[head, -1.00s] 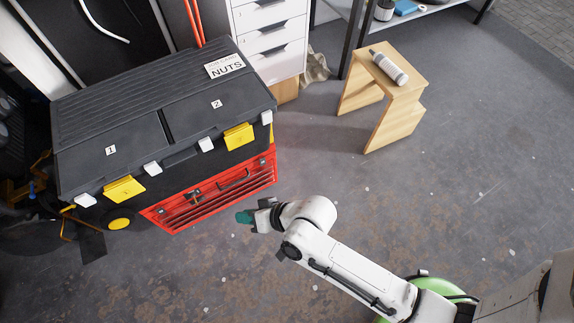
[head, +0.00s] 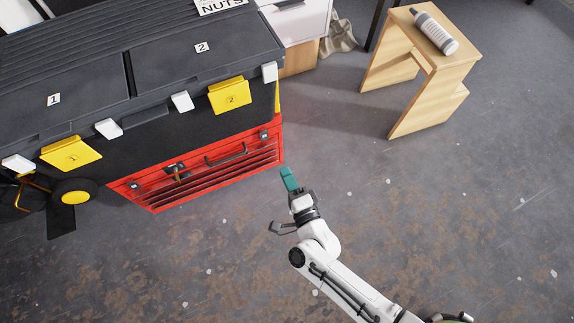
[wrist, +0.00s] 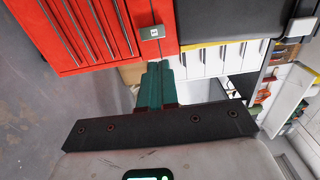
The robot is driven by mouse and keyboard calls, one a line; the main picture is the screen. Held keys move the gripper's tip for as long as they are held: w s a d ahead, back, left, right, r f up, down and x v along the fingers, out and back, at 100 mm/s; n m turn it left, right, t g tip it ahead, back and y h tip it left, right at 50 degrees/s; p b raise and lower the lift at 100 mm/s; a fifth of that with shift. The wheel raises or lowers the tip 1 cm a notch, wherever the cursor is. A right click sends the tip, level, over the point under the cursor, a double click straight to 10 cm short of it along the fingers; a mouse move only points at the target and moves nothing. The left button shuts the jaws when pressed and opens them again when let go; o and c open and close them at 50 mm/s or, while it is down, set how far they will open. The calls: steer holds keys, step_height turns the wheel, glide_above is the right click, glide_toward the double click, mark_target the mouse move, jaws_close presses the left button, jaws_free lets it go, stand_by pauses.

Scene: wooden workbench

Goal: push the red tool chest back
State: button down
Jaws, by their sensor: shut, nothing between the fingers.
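The red tool chest (head: 222,165) stands on the floor under a large black tool box (head: 150,95) with yellow and white latches. Its front, with a handle and several slats, faces me. In the wrist view the red chest (wrist: 60,35) fills the upper left, with a small labelled catch at its edge. My gripper (head: 289,178) has green fingers and is just right of the chest's front right corner; I cannot tell whether it touches. In the wrist view the green fingers (wrist: 155,85) are together with nothing between them, pointing toward the chest's edge.
A wooden stool (head: 425,75) with a grey bottle (head: 436,32) on it stands at the back right. A white drawer cabinet (head: 298,20) is behind the chest. A black wheel with a yellow hub (head: 76,197) is at left. The floor in front and right is clear.

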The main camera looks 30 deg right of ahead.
steer(key=b, duration=0.3)
glide_toward(266, 133)
steer(key=w, duration=0.5)
steer(key=shift+w+d+f, duration=0.1)
steer(key=shift+w+f, duration=0.05)
steer(key=shift+w, duration=0.8)
steer(key=shift+w, duration=0.1)
